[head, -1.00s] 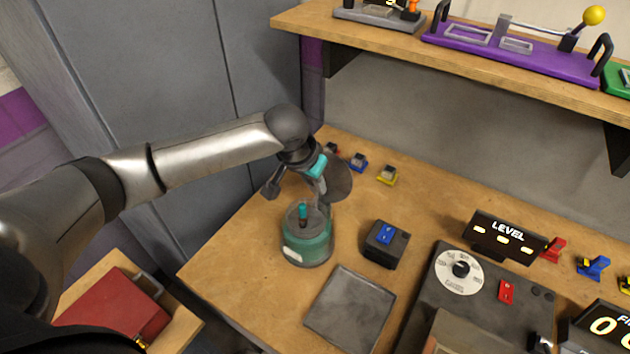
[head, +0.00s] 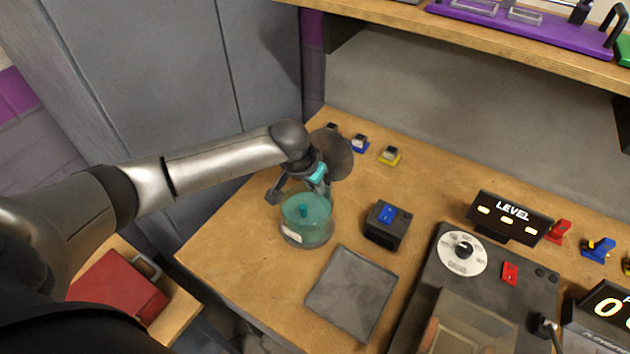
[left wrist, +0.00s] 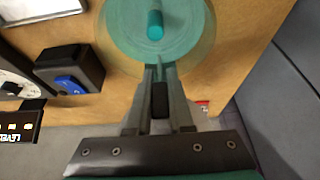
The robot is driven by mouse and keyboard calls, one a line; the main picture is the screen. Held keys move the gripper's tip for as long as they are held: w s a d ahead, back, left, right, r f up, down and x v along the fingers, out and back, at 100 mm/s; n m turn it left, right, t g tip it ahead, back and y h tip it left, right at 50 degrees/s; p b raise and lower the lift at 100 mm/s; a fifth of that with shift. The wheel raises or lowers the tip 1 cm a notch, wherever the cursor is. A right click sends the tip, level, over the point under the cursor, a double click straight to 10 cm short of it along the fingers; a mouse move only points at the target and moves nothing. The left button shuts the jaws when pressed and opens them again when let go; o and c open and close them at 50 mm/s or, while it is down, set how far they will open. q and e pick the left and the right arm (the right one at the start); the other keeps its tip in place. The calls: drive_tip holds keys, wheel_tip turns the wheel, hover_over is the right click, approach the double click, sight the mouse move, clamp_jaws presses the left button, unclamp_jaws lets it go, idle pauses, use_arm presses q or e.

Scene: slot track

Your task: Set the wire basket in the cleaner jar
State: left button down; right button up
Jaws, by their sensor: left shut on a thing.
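The cleaner jar (head: 305,232) stands on the wooden table. It is see-through, with a pale label and a teal round top layer that also fills the upper part of the left wrist view (left wrist: 120,35). A short teal peg stands up in its middle. My left gripper (head: 319,184) is at the jar's far right rim, in line with it. In the left wrist view its fingers (left wrist: 159,72) are shut with a dark piece between them, apparently the basket's handle. The wire basket's body cannot be made out and seems hidden in the jar. My right gripper is not in view.
A dark box with a blue switch (head: 384,224) stands right of the jar. A flat grey tray (head: 350,292) lies in front of it. Several small coloured blocks sit behind. A dial panel (head: 462,254) and LEVEL sign (head: 505,225) stand further right.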

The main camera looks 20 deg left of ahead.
use_arm(q)
drive_tip(key=shift+s+f, duration=0.15)
drive_tip(key=shift+f, duration=0.1)
drive_tip(key=c, duration=0.9)
unclamp_jaws()
drive_tip(key=shift+s+f, duration=0.1)
drive_tip(key=shift+c, duration=0.2)
drive_tip(key=shift+o, duration=1.1)
drive_tip(key=shift+s+r, duration=0.1)
drive_tip(key=shift+r, duration=0.25)
drive_tip(key=p+v, duration=0.2)
drive_tip(key=v, duration=1.3)
drive_tip(key=shift+w+r+p, duration=0.15)
drive_tip(key=shift+w+p, duration=0.15)
drive_tip(key=shift+p, duration=0.05)
